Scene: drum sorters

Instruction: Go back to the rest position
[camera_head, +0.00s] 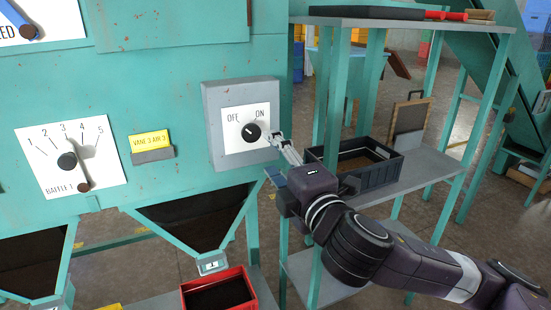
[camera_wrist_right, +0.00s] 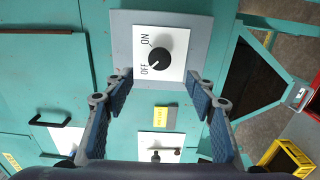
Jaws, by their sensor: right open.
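My right gripper (camera_head: 284,147) is open and empty, in front of the machine just right of the OFF/ON switch panel (camera_head: 212,118). In the right wrist view its two fingers (camera_wrist_right: 160,94) stand wide apart, with the switch panel beyond and between them. The black knob (camera_head: 251,132) sits on the white plate of that panel, apart from the fingers. Its small pale mark seems to face OFF. The knob also shows in the right wrist view (camera_wrist_right: 157,61). My left gripper is not in view.
A teal shelf rack with a grey shelf (camera_head: 428,172) and a black crate (camera_head: 372,181) stands close by my right arm. A dial plate numbered 1 to 5 (camera_head: 100,142) is at left. A red bin (camera_head: 248,277) sits below a hopper chute (camera_head: 198,246).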

